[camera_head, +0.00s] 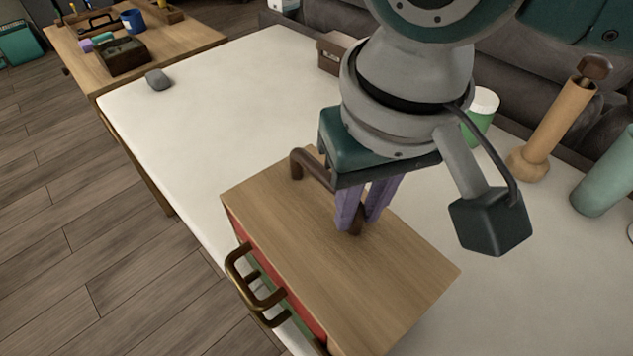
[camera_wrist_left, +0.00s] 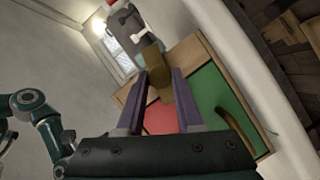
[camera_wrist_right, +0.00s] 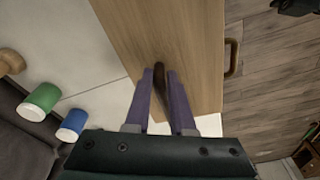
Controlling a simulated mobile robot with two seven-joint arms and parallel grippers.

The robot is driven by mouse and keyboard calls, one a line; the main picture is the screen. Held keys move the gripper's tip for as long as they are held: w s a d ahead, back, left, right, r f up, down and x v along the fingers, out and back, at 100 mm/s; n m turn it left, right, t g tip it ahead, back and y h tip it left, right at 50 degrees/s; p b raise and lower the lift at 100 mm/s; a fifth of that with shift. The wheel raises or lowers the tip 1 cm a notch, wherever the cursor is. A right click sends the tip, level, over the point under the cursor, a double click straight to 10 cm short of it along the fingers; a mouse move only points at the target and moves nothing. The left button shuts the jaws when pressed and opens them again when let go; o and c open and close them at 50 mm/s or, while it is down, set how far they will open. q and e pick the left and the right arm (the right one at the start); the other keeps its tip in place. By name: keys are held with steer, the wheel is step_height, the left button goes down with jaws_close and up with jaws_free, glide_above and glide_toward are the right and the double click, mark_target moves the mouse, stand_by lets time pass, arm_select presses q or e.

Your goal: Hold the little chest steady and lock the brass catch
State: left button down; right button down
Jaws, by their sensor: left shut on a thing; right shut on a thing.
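The little chest (camera_head: 330,250) is a light wooden box with a red panel and a green panel on its front, standing near the edge of the white table. My right gripper (camera_head: 365,210) comes down over its top and is shut on the dark brown handle (camera_head: 311,166). The right wrist view shows the handle (camera_wrist_right: 158,72) between the fingers. My left gripper (camera_wrist_left: 158,108) shows only in its own wrist view, at the chest's front, shut on a brass piece (camera_wrist_left: 160,88) by the red panel (camera_wrist_left: 160,118). I cannot tell whether this is the catch. Brass handles (camera_head: 245,280) stick out in front.
On the white table (camera_head: 190,120) stand a small brown box (camera_head: 333,50), a green cup (camera_head: 480,115), a wooden bottle-like thing (camera_head: 550,130), a teal cylinder (camera_head: 607,175) and a grey lump (camera_head: 157,79). A wooden table (camera_head: 190,38) stands behind. The white table's left part is mostly clear.

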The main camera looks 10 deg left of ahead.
arm_select(q)
steer(key=c, duration=0.9)
jaws_free()
steer(key=shift+s+f, duration=0.1)
steer(key=shift+s, duration=0.1)
arm_select(e)
steer(key=shift+w, duration=0.1)
arm_select(q)
steer(key=o, duration=0.4)
steer(key=shift+w, duration=0.1)
steer(key=shift+c, duration=0.2)
steer(key=v, duration=1.2)
arm_select(e)
steer(key=c, duration=0.7)
jaws_free()
